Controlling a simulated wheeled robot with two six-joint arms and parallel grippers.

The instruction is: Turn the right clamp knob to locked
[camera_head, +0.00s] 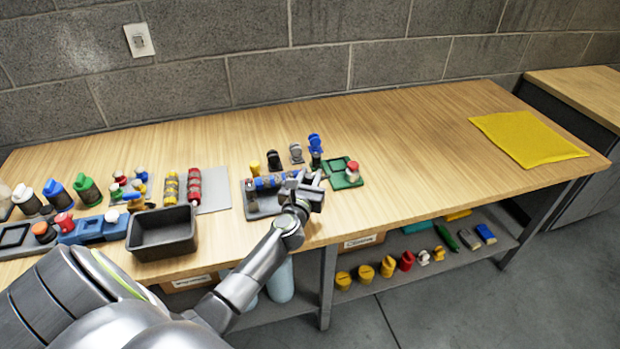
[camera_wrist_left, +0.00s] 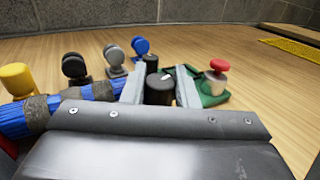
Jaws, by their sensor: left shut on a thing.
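A black knob (camera_wrist_left: 159,88) with a white pointer mark on top stands between the fingers of my left gripper (camera_wrist_left: 160,86). The gripper is shut on this knob, and the mark points to the upper right in the wrist view. In the head view the left gripper (camera_head: 305,186) is at the right end of a grey fixture (camera_head: 263,208). A blue roll with grey bands (camera_wrist_left: 40,115) lies at the fixture, left of the gripper. A yellow knob (camera_wrist_left: 17,78) stands at the left. My right gripper is not in view.
A green base (camera_head: 339,182) with a red-topped knob (camera_head: 352,168) is close on the right. Black (camera_head: 274,160), grey (camera_head: 296,154) and blue (camera_head: 314,143) upright pieces stand behind. A dark tray (camera_head: 162,233) is at left. The table's right side is clear up to a yellow cloth (camera_head: 527,138).

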